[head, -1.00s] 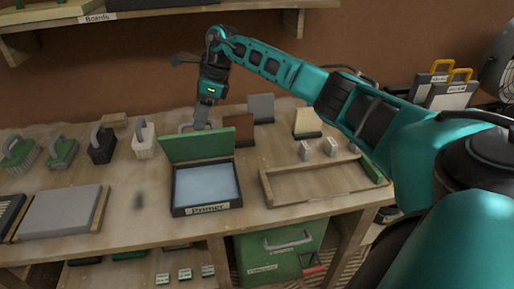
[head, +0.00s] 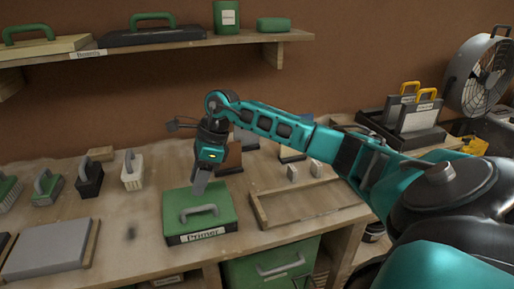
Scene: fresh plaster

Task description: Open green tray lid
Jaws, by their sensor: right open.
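The green tray lid (head: 222,209) lies flat and shut over the dark tray marked Primer (head: 203,236) near the table's front edge. A grey handle (head: 198,211) stands on top of the lid. My right gripper (head: 198,193) points down over the rear part of the lid, just behind the handle. It is open and does not hold the handle. I cannot tell whether its fingertips touch the lid. The inside of the tray is hidden by the lid. My left gripper is not in view.
Brushes with handles (head: 88,174) stand to the left, behind a grey slab (head: 48,248). A shallow wooden frame (head: 310,206) lies to the right of the tray. A brown upright board (head: 230,156) stands close behind my right gripper. A shelf (head: 150,48) hangs above.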

